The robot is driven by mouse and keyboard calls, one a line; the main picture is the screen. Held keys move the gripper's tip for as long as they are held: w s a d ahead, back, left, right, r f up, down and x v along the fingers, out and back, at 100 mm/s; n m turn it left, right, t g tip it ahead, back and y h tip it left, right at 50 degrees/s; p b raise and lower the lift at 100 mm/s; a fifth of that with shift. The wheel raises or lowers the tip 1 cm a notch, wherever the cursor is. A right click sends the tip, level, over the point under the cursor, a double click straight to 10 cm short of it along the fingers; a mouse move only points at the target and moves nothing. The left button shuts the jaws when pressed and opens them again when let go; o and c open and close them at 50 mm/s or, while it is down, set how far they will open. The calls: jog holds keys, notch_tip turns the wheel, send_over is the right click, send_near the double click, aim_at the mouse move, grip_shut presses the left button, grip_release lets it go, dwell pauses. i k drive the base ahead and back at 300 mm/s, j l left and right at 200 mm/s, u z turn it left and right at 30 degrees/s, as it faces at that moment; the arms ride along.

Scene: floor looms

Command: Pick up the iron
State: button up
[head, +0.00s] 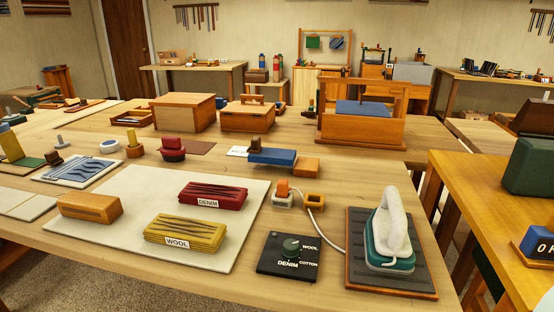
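The iron (391,232) rests on a dark ribbed pad with a wooden edge (362,279) at the front right of the wooden table. It has a green body with a pale rim and a thick white handle arching over it. My gripper is not in this view, and nothing touches the iron.
A black dial plate (288,257) lies left of the pad. Red denim (213,195) and yellow wool (185,232) bundles lie on a pale mat (139,194). A small wooden loom (362,126) stands behind. Another table (491,215) stands at the right, across a gap.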

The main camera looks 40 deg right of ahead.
aim_at(386, 234)
jog(key=z, duration=1.65)
